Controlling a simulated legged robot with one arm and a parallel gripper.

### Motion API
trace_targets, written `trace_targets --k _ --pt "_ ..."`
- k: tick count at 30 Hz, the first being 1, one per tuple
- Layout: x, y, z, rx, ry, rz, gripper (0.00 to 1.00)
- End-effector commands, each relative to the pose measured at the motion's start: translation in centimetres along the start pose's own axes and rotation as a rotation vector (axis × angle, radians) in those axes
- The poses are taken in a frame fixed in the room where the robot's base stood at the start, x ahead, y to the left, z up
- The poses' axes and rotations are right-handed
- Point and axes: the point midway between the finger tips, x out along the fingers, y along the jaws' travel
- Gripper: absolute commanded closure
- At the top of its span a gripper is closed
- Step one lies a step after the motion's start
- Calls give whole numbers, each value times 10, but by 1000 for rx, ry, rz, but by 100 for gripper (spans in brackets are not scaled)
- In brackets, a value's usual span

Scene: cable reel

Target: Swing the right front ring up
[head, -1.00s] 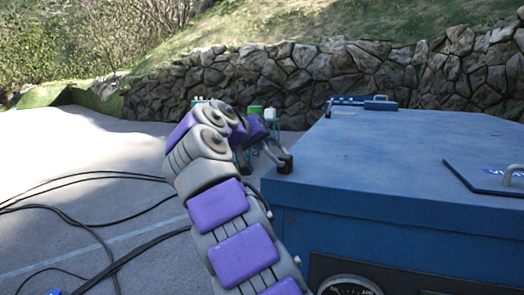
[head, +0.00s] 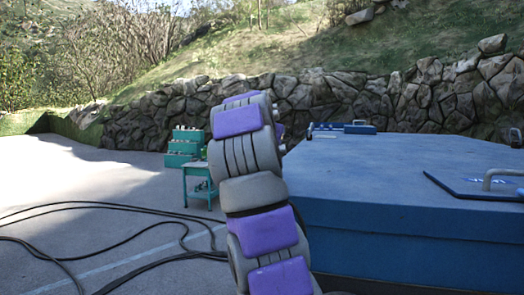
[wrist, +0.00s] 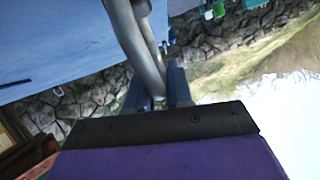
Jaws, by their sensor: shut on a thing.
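The metal ring (wrist: 135,40) is a thick grey bar in the wrist view, coming down from the top edge between my gripper's two dark fingers. My gripper (wrist: 158,88) is shut on this ring, close to the blue cabinet (wrist: 45,40). In the head view the blue cabinet (head: 400,190) fills the right side. There my own arm hides the gripper, the ring and the cabinet's near left corner.
A lid with a handle (head: 485,185) and a blue bar (head: 345,128) lie on the cabinet top. A teal cart (head: 199,183) stands behind, left of my arm. Black cables (head: 110,215) lie on the ground at left. A stone wall (head: 390,103) runs behind.

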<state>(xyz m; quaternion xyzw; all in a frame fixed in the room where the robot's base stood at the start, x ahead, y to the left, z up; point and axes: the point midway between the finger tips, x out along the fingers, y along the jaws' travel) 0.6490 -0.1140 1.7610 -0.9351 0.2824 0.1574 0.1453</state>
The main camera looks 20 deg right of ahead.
Motion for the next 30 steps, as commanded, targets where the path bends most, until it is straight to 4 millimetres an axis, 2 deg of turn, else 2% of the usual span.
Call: trace_targets --k 13,30 --pt "-3 11 -3 23 5 -9 100" --pt "-3 14 -4 22 3 -7 100"
